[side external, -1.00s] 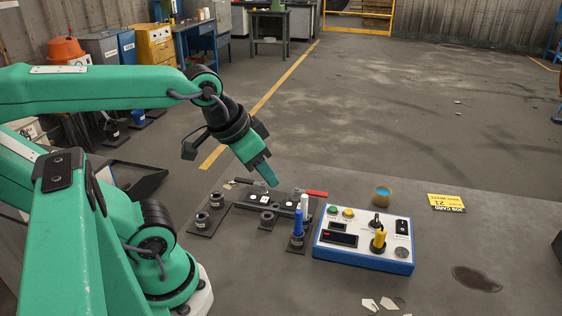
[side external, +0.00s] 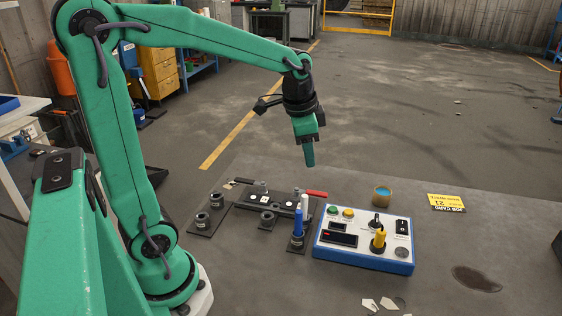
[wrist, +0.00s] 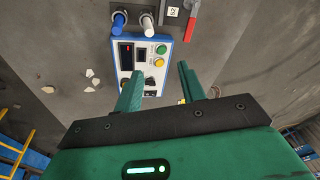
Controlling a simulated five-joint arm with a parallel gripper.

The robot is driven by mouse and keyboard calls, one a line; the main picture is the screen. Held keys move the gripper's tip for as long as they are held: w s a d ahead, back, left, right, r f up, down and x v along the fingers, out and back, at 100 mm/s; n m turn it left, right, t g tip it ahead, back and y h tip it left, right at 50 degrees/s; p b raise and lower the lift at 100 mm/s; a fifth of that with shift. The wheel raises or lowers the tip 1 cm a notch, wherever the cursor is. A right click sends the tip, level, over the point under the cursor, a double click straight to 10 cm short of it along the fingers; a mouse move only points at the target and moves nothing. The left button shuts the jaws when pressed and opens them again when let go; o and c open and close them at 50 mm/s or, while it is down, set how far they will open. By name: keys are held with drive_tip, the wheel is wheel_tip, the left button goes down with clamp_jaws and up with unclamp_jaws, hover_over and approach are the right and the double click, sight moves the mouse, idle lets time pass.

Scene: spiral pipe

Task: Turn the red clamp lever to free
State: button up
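The red clamp lever (side external: 316,193) lies roughly level at the right end of a dark fixture plate (side external: 258,203), its handle pointing right. In the wrist view the lever (wrist: 191,28) shows near the top, right of the white tool. My gripper (side external: 309,164) hangs above the lever, pointing down, apart from it. In the wrist view my gripper's fingers (wrist: 160,72) are spread with nothing between them. The gap's height over the lever is hard to judge.
A blue and white control box (side external: 365,240) stands right of the fixture, with a yellow-handled part on it. Blue (side external: 298,224) and white (side external: 304,203) upright tools stand before the lever. A cup (side external: 382,195) and yellow card (side external: 446,203) lie farther right.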

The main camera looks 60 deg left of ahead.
sight(318, 193)
drive_tip(key=w+a+f+m+g, duration=0.1)
drive_tip(key=w+a+f, duration=0.1)
drive_tip(key=w+f, duration=0.1)
drive_tip(key=w+a+f+m, duration=0.1)
drive_tip(key=w+a+f, duration=0.1)
drive_tip(key=w+f, duration=0.1)
drive_tip(key=w+a+f+m+g, duration=0.1)
drive_tip(key=w+a+f+m, duration=0.1)
drive_tip(key=f, duration=0.3)
drive_tip(key=shift+w+a+g, duration=0.3)
drive_tip(key=shift+w+a, duration=0.2)
drive_tip(key=shift+w, duration=0.15)
drive_tip(key=shift+f, duration=0.15)
drive_tip(key=shift+f, duration=3.7)
clamp_jaws()
